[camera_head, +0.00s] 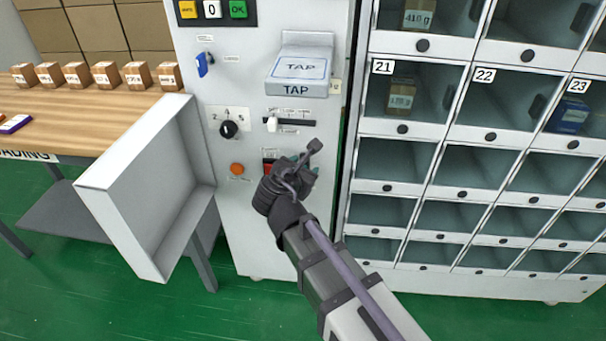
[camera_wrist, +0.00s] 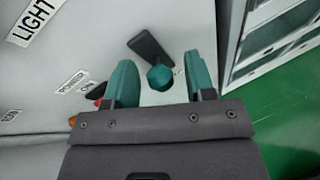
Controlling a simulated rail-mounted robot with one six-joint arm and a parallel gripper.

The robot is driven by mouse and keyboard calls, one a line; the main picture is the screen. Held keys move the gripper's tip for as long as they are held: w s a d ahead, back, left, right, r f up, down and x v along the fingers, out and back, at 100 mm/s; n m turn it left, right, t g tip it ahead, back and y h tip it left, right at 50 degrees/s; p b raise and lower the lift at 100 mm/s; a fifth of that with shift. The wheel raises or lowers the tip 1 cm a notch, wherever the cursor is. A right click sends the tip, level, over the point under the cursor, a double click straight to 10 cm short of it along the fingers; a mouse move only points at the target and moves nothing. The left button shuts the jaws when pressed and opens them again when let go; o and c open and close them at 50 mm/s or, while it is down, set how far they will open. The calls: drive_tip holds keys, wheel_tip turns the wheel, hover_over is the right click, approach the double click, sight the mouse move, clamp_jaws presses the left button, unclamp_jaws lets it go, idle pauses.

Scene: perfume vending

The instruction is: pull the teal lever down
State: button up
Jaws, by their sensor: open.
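The teal lever shows in the wrist view as a teal knob (camera_wrist: 160,78) with a dark grey arm (camera_wrist: 148,45) slanting to the upper left, on the pale panel. My gripper (camera_wrist: 161,64) is open, with one teal finger on each side of the knob. There is a visible gap between the knob and each finger.
The white panel (camera_head: 215,130) also carries a black dial (camera_head: 228,129), an orange button (camera_head: 237,169), a slider (camera_head: 272,124) and a blue switch (camera_head: 203,64). Numbered lockers (camera_head: 440,160) stand close on the right.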

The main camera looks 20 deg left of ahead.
drive_tip(key=shift+w, duration=0.2)
drive_tip(key=c, duration=0.9)
